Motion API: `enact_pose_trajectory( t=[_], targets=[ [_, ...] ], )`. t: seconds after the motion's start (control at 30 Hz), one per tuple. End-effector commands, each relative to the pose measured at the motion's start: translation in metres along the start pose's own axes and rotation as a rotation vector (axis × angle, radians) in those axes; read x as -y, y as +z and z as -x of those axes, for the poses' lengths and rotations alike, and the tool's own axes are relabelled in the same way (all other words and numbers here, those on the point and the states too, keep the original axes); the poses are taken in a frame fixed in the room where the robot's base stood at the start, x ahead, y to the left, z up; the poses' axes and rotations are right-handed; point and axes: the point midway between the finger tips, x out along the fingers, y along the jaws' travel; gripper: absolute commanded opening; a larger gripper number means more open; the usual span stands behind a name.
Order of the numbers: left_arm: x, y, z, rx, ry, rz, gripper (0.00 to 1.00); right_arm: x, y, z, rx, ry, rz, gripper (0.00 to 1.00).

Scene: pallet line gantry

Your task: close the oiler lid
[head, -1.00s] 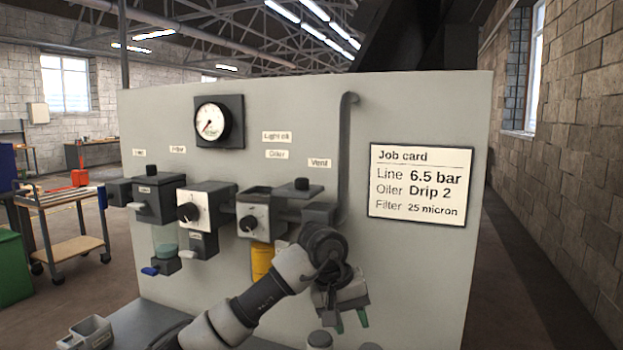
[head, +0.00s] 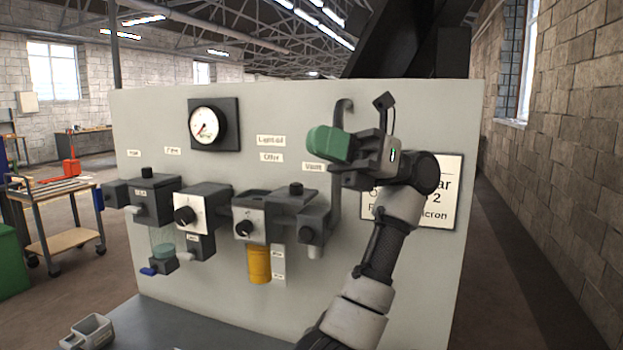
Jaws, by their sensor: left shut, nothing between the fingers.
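The oiler (head: 249,218) is a grey box with a dark knob on the panel, under the "Oiler" label, with a yellow bowl (head: 259,264) below it. Its lid (head: 292,197), a flat grey plate with a small dark knob, lies to the right of the box, off the oiler's dark open top. My left gripper (head: 326,143) is shut and empty, its green fingertips pointing left, above and to the right of the lid and apart from it. My right gripper is not in view.
A vertical pipe (head: 338,188) with a hooked top stands just right of the lid, close behind my gripper. The job card (head: 449,205) is partly hidden by my arm. Filter and regulator housings (head: 206,203) stick out to the left. A grey tray (head: 88,331) lies at lower left.

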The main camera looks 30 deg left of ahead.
Motion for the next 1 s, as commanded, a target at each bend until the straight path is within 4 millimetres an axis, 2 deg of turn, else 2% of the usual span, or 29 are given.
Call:
enact_pose_trajectory(
  t=[0.1,0.2,0.3,0.4,0.5,0.6,0.73,1.0],
  targets=[
    [0.033,0.009,0.024,-0.041,-0.382,0.106,0.0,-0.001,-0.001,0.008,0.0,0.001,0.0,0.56],
    [0.053,0.007,0.059,-0.136,-0.669,0.181,0.0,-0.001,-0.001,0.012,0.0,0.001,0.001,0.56],
    [0.06,0.002,0.095,-0.254,-0.892,0.232,0.0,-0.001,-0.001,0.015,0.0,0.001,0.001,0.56],
    [0.06,-0.004,0.125,-0.361,-1.041,0.254,0.0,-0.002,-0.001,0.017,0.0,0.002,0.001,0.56],
    [0.058,-0.008,0.142,-0.431,-1.12,0.264,0.0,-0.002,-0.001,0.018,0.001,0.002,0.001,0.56],
    [0.06,-0.01,0.148,-0.459,-1.148,0.267,0.0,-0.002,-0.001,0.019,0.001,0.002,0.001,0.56],
    [0.073,-0.013,0.143,-0.462,-1.146,0.267,0.0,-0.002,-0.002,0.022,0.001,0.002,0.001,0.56],
    [0.124,-0.023,0.123,-0.458,-1.142,0.267,0.0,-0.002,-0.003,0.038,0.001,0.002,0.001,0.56]
  ],
)
